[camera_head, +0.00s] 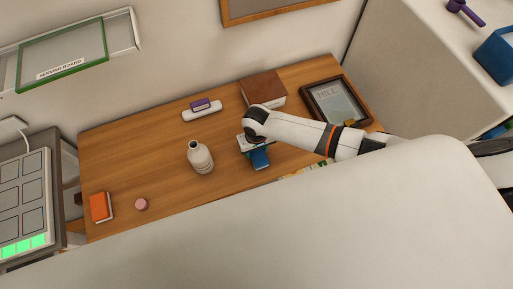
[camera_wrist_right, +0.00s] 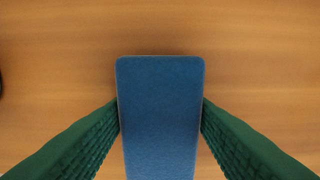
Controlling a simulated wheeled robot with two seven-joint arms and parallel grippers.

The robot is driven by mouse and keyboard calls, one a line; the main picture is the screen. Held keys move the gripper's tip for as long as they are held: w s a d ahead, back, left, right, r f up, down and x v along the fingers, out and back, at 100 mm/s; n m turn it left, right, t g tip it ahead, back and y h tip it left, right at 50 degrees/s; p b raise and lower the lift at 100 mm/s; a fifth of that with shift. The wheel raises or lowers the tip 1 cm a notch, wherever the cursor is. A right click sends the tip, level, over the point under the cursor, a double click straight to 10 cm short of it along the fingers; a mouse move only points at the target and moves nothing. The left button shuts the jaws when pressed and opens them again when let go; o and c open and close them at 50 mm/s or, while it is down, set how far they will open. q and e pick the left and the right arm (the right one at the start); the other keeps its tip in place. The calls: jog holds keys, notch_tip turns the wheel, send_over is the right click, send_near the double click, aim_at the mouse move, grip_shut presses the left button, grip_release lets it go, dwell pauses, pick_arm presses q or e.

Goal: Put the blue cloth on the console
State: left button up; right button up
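The blue cloth (camera_head: 260,158) is a small, flat, rounded block at the middle of the wooden table, beneath my right gripper (camera_head: 249,142). In the right wrist view the cloth (camera_wrist_right: 160,115) lies between the green fingers of my right gripper (camera_wrist_right: 160,108). Both fingertips meet its side edges with no visible gap. I cannot tell whether the cloth is clear of the tabletop. A console with pale square panels and a green lit strip (camera_head: 22,247) stands at the left edge, partly cut off. My left gripper is not in view.
Bare wood lies left of the bottle. A green-framed holder (camera_head: 62,56) hangs on the wall.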

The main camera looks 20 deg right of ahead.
dwell(0.4)
jog(key=o, duration=0.6)
jog(key=shift+c, duration=0.2)
notch_tip(320, 180, up, 6)
jog(key=p, duration=0.6)
jog(key=shift+f, duration=0.15)
jog(key=shift+r, duration=1.15)
jog(key=shift+s, duration=0.1)
